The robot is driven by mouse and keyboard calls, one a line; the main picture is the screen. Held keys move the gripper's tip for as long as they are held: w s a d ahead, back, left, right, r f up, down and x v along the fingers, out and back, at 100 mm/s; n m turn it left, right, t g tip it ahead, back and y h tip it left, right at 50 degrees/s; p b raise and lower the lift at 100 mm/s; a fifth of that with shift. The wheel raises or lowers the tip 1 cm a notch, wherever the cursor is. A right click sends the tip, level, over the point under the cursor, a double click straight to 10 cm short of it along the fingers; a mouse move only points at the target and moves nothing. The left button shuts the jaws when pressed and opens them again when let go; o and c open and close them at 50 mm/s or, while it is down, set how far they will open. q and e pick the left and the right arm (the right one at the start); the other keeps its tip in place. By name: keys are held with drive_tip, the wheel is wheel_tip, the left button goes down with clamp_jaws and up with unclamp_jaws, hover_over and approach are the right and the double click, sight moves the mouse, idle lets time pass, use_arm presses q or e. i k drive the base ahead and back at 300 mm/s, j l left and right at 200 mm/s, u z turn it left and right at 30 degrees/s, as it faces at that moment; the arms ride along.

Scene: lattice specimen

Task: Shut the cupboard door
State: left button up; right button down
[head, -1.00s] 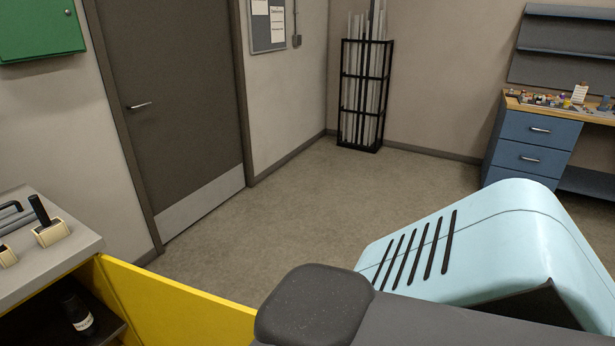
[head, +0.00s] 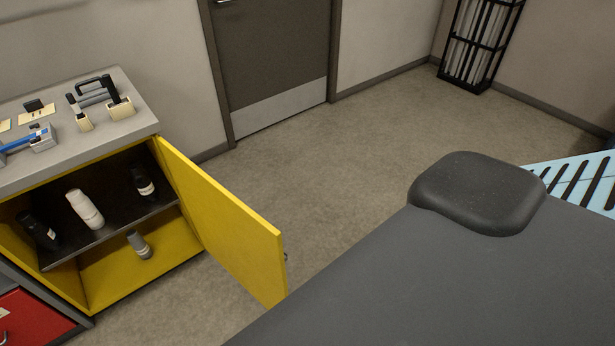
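The yellow cupboard door (head: 226,228) stands wide open in the head view, hinged on the right side of the yellow cupboard (head: 160,258) and swung out toward me. A small dark handle (head: 286,256) shows at the door's free edge. Inside the cupboard, a dark shelf (head: 110,222) carries a white bottle (head: 85,209) and two dark bottles (head: 144,183) (head: 38,231). A grey bottle (head: 139,244) stands on the yellow floor below. Neither of my grippers is in view.
A grey worktop (head: 60,155) on the cupboard bears several tools and blocks. A red drawer unit (head: 32,318) stands at lower left. A grey room door (head: 270,55) and a black rack (head: 480,40) are behind. The floor (head: 350,150) beyond the cupboard door is clear.

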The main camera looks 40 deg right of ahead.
sight(249, 247)
drive_tip(key=l, duration=1.45)
